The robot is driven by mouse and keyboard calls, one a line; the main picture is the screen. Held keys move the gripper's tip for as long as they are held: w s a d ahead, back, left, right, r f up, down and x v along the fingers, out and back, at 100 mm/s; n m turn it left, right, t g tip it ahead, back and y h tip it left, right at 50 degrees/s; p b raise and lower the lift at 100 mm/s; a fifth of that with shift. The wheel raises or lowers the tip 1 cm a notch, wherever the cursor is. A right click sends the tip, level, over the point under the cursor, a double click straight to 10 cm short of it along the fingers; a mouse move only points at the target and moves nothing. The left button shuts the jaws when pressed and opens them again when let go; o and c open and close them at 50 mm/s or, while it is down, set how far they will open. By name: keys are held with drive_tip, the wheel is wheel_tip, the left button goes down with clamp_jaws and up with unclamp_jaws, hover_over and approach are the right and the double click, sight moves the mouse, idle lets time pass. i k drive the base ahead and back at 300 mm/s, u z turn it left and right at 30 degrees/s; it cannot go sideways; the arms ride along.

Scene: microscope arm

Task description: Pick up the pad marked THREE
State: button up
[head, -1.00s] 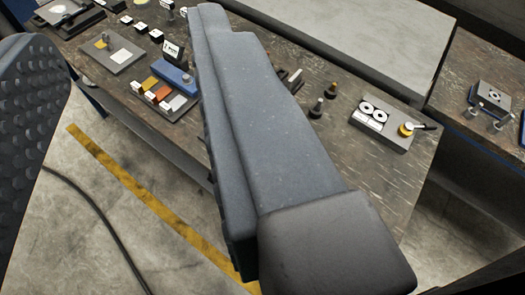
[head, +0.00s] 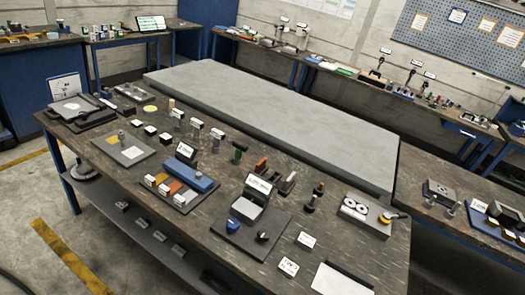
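I cannot make out a pad marked THREE, because the lettering on the table is too small to read. Several small dark blocks with white tops stand in a row on the left of the dark worktable, one of them a block (head: 150,130). Two white cards with dark print lie near the front right, a far card (head: 306,240) and a near card (head: 288,266). My gripper is not in the head view, and no part of my arm shows.
The dark worktable (head: 330,215) is crowded. It holds a blue-backed tray with coloured blocks (head: 178,194), a grey plate (head: 122,148), a dark stand with a sign (head: 250,215) and a two-ring fixture (head: 365,212). A raised grey slab (head: 290,125) lies behind it.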

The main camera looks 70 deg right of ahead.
sight(304, 241)
drive_tip(key=u, duration=0.95)
drive_tip(key=k, duration=2.35)
drive_tip(key=z, duration=1.6)
drive_tip(key=i, duration=1)
drive_tip(key=z, duration=0.1)
